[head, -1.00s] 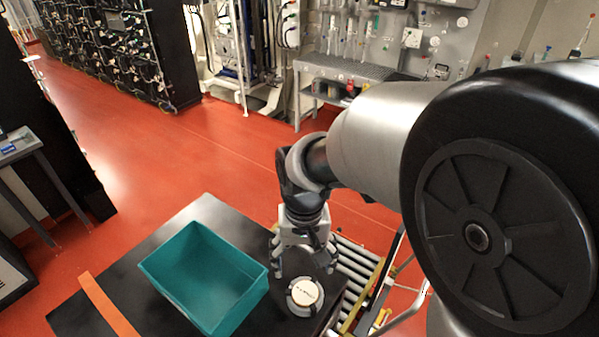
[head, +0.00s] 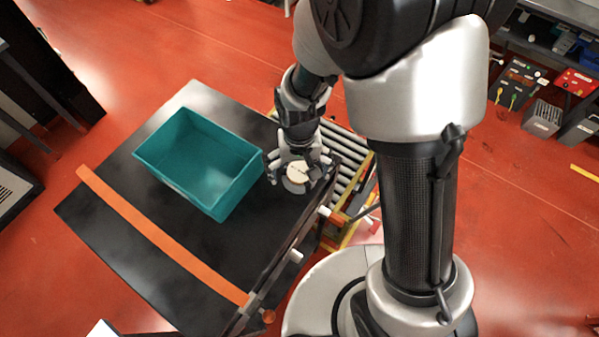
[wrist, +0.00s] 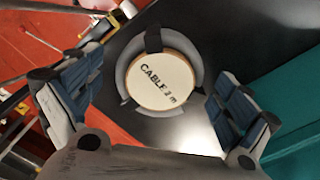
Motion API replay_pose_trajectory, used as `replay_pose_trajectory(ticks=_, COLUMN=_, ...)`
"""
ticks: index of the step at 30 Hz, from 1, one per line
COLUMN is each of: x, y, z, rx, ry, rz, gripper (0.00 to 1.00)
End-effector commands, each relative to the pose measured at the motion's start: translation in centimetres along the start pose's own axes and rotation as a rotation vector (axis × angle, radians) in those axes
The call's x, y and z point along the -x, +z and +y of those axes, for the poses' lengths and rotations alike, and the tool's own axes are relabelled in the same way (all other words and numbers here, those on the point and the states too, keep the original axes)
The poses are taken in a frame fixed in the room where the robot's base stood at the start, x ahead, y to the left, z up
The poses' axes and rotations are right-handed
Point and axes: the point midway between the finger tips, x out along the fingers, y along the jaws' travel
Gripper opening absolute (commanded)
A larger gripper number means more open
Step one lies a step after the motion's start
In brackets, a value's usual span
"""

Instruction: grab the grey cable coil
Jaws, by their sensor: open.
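The grey cable coil (wrist: 128,79) lies flat on the black table top, with a cream round label reading "CABLE" and dark straps around its ring. In the head view the coil (head: 296,187) sits near the table's right edge, partly covered by my fingers. My gripper (head: 300,172) is open above it. In the wrist view my gripper (wrist: 150,112) has its fingers spread to the left and right of the coil, with a gap on both sides. The fingers do not visibly touch the coil.
A teal open bin (head: 165,172) stands on the black table (head: 140,245), just left of the coil, and looks empty. An orange strip (head: 150,232) crosses the table. A roller conveyor (head: 345,160) adjoins the table's right side.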

Motion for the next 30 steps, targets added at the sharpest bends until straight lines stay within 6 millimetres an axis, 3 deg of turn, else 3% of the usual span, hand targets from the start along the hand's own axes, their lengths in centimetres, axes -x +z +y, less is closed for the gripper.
replay_pose_trajectory(ticks=7, x=-0.14, y=-0.01, z=-0.01, rx=0.0, ry=0.0, rz=0.001, gripper=0.96)
replay_pose_trajectory(ticks=30, x=-0.12, y=-0.03, z=-0.01, rx=0.0, ry=0.0, rz=0.001, gripper=0.45)
